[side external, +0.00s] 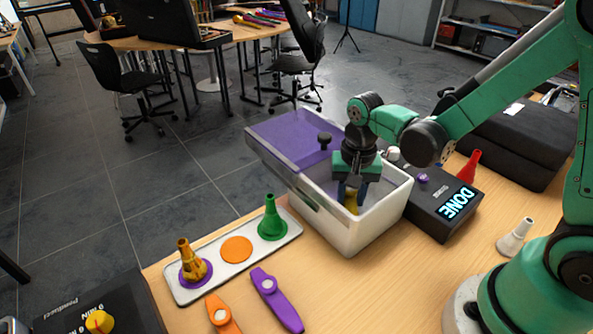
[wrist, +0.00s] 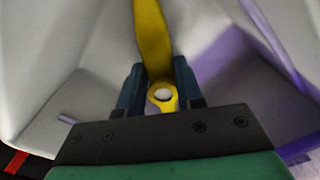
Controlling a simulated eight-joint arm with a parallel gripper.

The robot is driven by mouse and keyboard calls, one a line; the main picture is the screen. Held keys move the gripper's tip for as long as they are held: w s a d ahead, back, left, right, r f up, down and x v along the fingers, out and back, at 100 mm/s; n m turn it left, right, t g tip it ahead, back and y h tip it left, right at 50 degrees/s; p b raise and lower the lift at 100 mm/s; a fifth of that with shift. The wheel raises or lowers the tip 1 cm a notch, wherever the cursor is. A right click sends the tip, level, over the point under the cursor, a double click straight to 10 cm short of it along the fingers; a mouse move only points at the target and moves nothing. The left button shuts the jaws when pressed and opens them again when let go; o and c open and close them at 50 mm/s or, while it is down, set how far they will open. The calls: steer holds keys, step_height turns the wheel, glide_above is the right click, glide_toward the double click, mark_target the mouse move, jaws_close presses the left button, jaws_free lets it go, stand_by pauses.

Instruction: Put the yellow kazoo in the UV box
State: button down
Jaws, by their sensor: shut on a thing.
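The yellow kazoo (wrist: 155,40) is between the fingers of my gripper (wrist: 160,88) in the wrist view, its round ring end nearest the palm. In the side view my gripper (side external: 355,190) points down inside the open part of the white UV box (side external: 345,238), and a bit of the yellow kazoo (side external: 351,203) shows below the fingers. The gripper is shut on the kazoo. The box's purple lid (side external: 295,140) is slid to the left, leaving the right part open. Whether the kazoo touches the box floor is hidden by the front wall.
A black unit with a lit "DONE" display (side external: 457,203) stands right of the box. A grey tray (side external: 210,281) with mouthpieces lies at left. A purple kazoo (side external: 277,300) and an orange kazoo (side external: 222,314) lie in front. A white mouthpiece (side external: 515,237) stands at right.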

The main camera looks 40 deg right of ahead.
steer(key=shift+f, duration=0.5)
stand_by(0.4)
steer(key=shift+c, duration=2.4)
jaws_free()
step_height(320, 180, up, 5)
steer(key=shift+f, duration=0.1)
steer(key=shift+r, duration=0.65)
step_height(320, 180, up, 6)
steer(key=s+n+t, duration=0.3)
steer(key=n+t, duration=0.4)
steer(key=n, duration=0.1)
steer(key=shift+a+r, duration=0.25)
